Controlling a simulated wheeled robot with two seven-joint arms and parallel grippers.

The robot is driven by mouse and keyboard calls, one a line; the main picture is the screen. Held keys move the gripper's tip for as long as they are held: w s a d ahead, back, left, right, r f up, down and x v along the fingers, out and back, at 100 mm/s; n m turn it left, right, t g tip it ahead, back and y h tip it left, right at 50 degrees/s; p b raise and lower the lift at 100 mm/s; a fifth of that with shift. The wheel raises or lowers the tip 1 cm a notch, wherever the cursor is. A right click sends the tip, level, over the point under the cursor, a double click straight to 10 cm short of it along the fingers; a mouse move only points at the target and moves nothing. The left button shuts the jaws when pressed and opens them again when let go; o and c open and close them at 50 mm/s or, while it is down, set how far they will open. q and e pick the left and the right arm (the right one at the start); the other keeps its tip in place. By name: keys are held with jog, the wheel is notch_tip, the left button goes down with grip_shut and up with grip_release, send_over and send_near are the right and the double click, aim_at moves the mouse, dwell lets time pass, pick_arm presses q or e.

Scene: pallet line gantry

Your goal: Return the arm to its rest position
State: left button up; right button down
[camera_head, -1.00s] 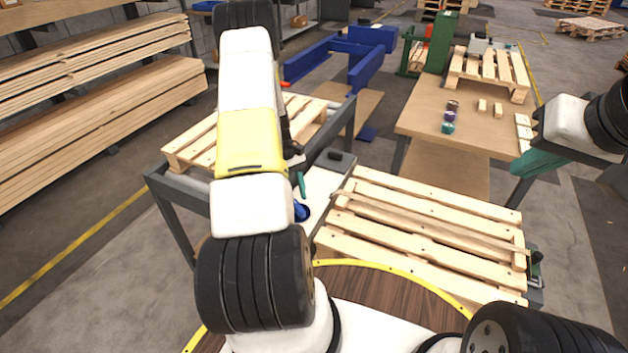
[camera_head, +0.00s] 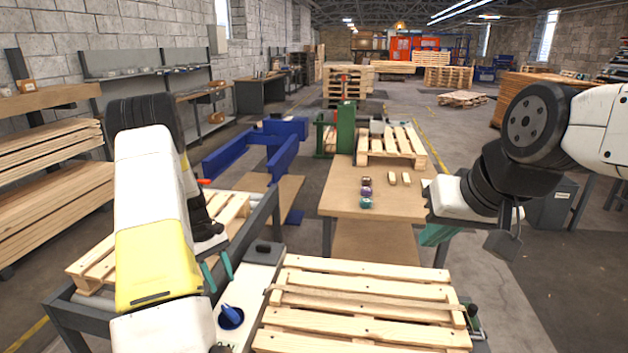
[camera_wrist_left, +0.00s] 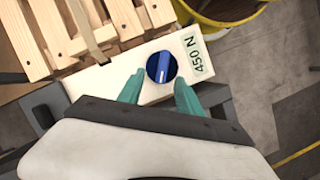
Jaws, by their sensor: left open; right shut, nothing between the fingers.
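My left gripper (camera_head: 217,270) is open, with teal fingers, above the white panel (camera_head: 250,300) that carries a blue knob (camera_head: 231,317). In the left wrist view the open fingertips (camera_wrist_left: 158,88) point toward the knob (camera_wrist_left: 161,66), with nothing between them. The panel there reads "450 N" beside the knob. The left arm, white and yellow, reaches out from the lower left. My right gripper (camera_head: 437,235) is shut and empty near the right front corner of the wooden table. Its fingers are partly hidden by the wrist.
A wooden pallet (camera_head: 362,310) lies in front, right of the panel. Another pallet (camera_head: 100,262) lies on the roller frame at left. The wooden table (camera_head: 340,200) bears small coloured items (camera_head: 366,191), wooden blocks (camera_head: 399,179) and a pallet (camera_head: 392,147). A blue frame (camera_head: 245,155) stands behind.

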pick_arm(q)
jog(key=s+d+r+m+t, duration=0.15)
jog(key=d+r, duration=0.25)
jog(key=r, duration=0.4)
jog(key=s+d+r+m+t+y, duration=0.1)
jog(key=s+d+r+m, duration=0.15)
jog(key=r, duration=0.55)
jog(key=s+d+r+m+t, duration=0.15)
jog(key=d+r, duration=0.25)
jog(key=r, duration=0.4)
jog(key=s+d+r+m+t, duration=0.2)
jog(key=s+d+r, duration=0.2)
jog(key=s, duration=0.3)
jog(key=s+d+r+m+t, duration=0.2)
jog(key=s+d+r+m, duration=0.1)
jog(key=s, duration=0.5)
jog(key=shift+d+r+t, duration=0.3)
jog(key=shift+d+r, duration=0.5)
jog(key=shift+r, duration=0.2)
